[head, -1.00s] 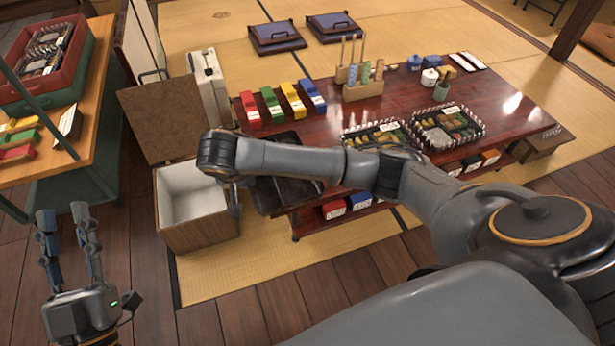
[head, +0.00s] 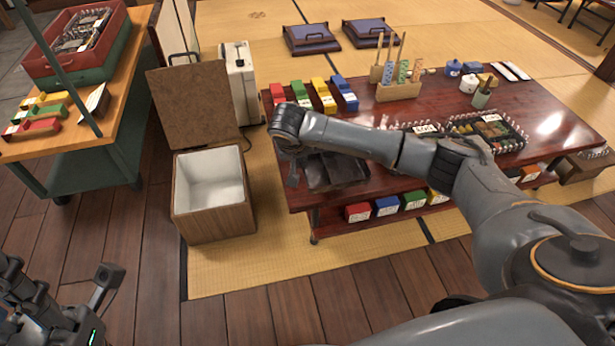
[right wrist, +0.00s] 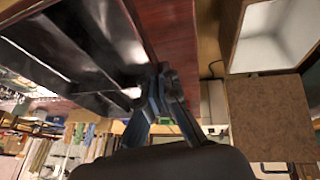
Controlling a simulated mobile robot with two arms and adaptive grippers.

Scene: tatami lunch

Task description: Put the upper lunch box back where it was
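A dark compartmented lunch box (head: 338,172) is at the near left corner of the red-brown low table (head: 400,160). In the right wrist view it is the glossy black divided box (right wrist: 75,50), seemingly empty. My right gripper (right wrist: 163,75) has its fingertips close together at the box's rim and appears shut on it. In the head view that gripper is at the box's left side, partly hidden by my arm. I cannot tell whether the box rests on the table or is slightly above. My left gripper (head: 12,285) is at the lower left, its fingers partly cut off.
An open white-lined box (head: 210,183) stands left of the table. Filled lunch boxes (head: 488,132) and coloured blocks (head: 325,95) are on the table. Coloured boxes (head: 387,206) fill the lower shelf. A cart (head: 100,150) with a red crate (head: 75,62) stands at left.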

